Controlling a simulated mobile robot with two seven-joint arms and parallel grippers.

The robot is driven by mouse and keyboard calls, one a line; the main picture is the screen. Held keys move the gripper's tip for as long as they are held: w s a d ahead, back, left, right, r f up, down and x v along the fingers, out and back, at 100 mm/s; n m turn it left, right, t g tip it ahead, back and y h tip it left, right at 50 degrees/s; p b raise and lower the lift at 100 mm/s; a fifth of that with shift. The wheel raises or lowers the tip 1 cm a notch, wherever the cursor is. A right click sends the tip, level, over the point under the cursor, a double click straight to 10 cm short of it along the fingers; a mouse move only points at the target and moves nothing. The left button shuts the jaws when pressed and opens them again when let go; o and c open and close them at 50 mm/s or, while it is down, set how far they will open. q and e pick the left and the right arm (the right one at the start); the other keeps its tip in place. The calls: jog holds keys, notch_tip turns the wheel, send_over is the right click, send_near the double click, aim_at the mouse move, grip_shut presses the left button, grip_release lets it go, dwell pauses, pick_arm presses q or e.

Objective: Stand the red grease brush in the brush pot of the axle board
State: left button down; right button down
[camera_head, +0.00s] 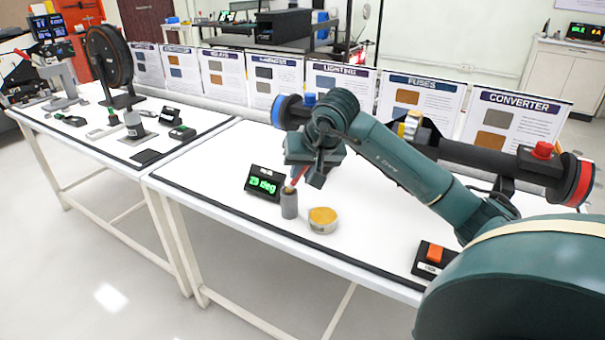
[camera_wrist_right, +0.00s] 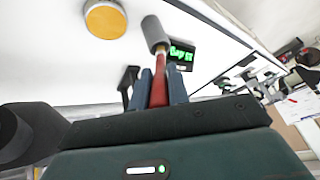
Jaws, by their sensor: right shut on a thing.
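The red grease brush (camera_head: 297,174) is held tilted in my right gripper (camera_head: 301,179), its pale lower end at the mouth of the grey brush pot (camera_head: 289,206). In the right wrist view the brush (camera_wrist_right: 159,92) is between the two fingers of my right gripper (camera_wrist_right: 160,86). Its far end meets the opening of the pot (camera_wrist_right: 154,31); how deep it reaches inside is hidden. The pot stands upright on the white table. My left gripper is not in view.
A round tin with yellow contents (camera_head: 322,217) stands right beside the pot. A small display with green text (camera_head: 263,184) is just behind left. A long black axle (camera_head: 460,154) lies behind my right arm. The table's front left is clear.

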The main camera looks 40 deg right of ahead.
jog(key=shift+f, duration=0.35)
jog(key=shift+f+b, duration=0.4)
jog(key=shift+f, duration=0.05)
jog(key=c, duration=1.3)
grip_release()
jog(key=shift+r, duration=0.1)
jog(key=shift+c, duration=0.2)
